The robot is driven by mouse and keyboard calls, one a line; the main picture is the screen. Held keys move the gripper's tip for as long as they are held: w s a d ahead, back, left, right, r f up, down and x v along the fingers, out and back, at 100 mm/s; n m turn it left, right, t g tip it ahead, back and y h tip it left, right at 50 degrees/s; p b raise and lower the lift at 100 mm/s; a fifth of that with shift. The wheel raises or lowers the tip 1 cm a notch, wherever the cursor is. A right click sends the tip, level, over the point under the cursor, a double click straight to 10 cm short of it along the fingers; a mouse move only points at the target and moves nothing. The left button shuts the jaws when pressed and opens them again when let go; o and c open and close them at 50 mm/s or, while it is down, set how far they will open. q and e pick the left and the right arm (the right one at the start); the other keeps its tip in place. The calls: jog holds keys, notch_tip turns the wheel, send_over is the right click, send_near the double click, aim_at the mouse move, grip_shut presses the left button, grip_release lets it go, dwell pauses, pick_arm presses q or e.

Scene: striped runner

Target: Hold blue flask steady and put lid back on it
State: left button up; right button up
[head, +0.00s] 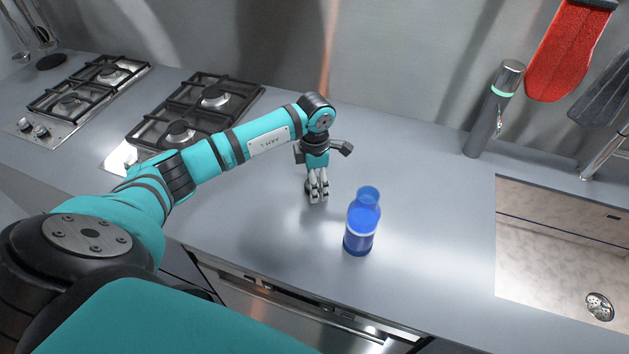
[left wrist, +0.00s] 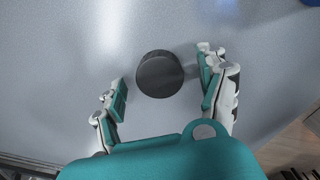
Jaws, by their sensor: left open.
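The blue flask (head: 362,225) stands upright on the grey counter, with a pale band around its body and a bare blue neck. A sliver of blue, likely the flask (left wrist: 311,2), shows at the top right corner of the left wrist view. The round dark lid (left wrist: 160,74) lies on the counter. In the head view the lid is mostly hidden behind the fingers. My left gripper (head: 318,198) points down to the left of the flask, apart from it. In the left wrist view its open fingers (left wrist: 163,90) are on either side of the lid, with gaps visible. My right gripper is not in view.
Two gas hobs (head: 190,110) are at the back left. A red utensil (head: 570,45) hangs at the back right. Counter (head: 430,200) between flask and sink is clear.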

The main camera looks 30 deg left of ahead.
pick_arm(q)
jog(key=shift+c, duration=0.2)
jog(key=c, duration=0.9)
jog(key=shift+o, duration=0.2)
jog(key=shift+w+r, duration=0.1)
jog(key=shift+r, duration=0.3)
notch_tip(320, 180, up, 9)
jog(key=b, duration=0.3)
